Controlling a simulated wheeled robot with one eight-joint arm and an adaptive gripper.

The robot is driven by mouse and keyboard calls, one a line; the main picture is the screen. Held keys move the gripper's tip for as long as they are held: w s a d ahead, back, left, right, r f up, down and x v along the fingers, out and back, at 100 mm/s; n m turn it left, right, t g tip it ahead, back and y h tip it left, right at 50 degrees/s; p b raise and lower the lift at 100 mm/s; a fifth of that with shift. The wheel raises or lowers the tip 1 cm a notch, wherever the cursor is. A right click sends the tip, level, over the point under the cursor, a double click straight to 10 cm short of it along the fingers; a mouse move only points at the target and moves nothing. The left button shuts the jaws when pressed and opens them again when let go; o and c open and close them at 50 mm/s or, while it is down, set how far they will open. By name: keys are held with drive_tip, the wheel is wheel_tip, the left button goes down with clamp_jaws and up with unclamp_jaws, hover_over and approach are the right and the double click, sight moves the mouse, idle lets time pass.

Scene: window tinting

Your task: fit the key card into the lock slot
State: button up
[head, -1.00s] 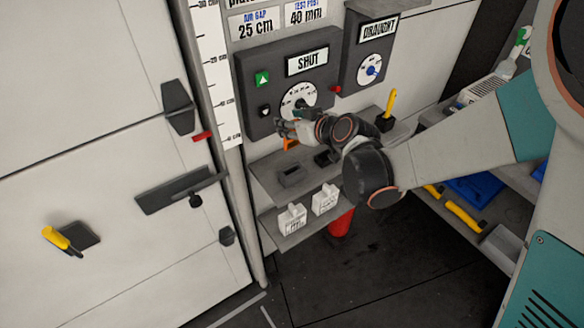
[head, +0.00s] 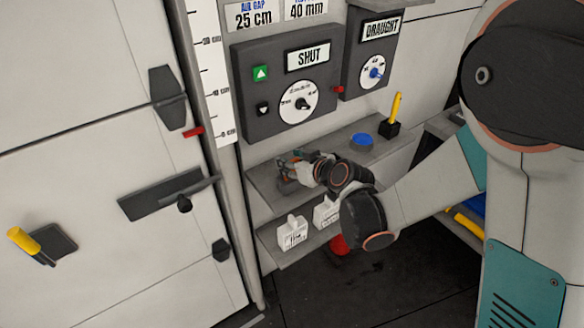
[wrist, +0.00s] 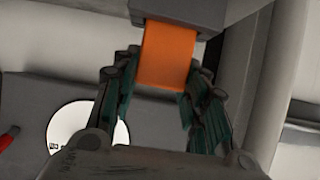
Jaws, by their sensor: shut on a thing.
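The key card is an orange strip (wrist: 167,58) in the wrist view. My gripper (wrist: 160,85) is shut on it, with a finger on each side. The card's far end meets a grey block (wrist: 181,12) at the top of the view. I cannot tell whether it touches the block or has entered it. In the head view my gripper (head: 288,178) is low over the left part of the upper shelf. It hides the small dark slotted block that stands there, and most of the card.
The control box (head: 287,80) reading SHUT, with its dial, is above the shelf (head: 385,150). A blue button (head: 362,140) and a yellow-handled tool (head: 396,108) are to the right. White labelled blocks (head: 292,232) stand on the lower shelf. A door panel (head: 90,130) is left.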

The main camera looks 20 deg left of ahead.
drive_tip(key=shift+f, duration=0.2)
drive_tip(key=o, duration=1)
drive_tip(key=shift+o, duration=0.2)
drive_tip(key=shift+r, duration=0.1)
drive_tip(key=shift+r, duration=0.2)
drive_tip(key=p+v, duration=0.3)
drive_tip(key=v, duration=0.9)
drive_tip(key=shift+f, duration=0.15)
